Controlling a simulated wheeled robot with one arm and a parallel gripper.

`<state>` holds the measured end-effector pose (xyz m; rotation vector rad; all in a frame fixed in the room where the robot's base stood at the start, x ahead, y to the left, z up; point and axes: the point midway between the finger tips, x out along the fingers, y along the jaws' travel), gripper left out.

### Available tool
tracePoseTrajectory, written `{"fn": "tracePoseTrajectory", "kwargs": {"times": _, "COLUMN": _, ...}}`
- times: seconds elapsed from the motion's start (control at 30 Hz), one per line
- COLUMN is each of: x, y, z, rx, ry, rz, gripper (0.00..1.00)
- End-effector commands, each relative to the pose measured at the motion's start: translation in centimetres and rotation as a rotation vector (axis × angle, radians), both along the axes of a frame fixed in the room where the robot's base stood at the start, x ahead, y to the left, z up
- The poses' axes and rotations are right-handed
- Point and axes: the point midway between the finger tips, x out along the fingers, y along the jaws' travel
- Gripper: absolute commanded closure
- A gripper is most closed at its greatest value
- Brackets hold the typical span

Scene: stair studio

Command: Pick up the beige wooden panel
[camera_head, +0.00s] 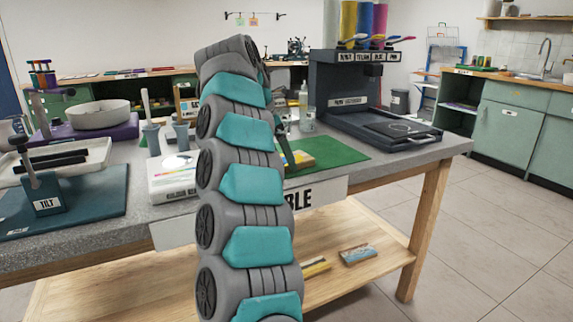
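My arm rises through the middle of the view and bends over at the top. My gripper is largely or wholly hidden behind the arm, so I cannot tell its opening or its contact with the piece.
A dark press-like machine (345,95) stands right of the mat. The lower wooden shelf (340,285) holds small packets. Floor is clear at right.

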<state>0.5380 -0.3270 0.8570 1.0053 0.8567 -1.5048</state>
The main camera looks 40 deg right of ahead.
Motion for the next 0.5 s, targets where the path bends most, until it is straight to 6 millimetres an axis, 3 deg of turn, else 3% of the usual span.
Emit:
{"fn": "tracePoseTrajectory", "kwargs": {"times": 0.07, "x": -0.01, "y": -0.01, "z": 0.0, "rx": 0.0, "ry": 0.0, "rz": 0.0, "gripper": 0.11}}
{"fn": "tracePoseTrajectory", "kwargs": {"times": 0.5, "x": -0.03, "y": -0.01, "z": 0.01, "rx": 0.0, "ry": 0.0, "rz": 0.0, "gripper": 0.61}}
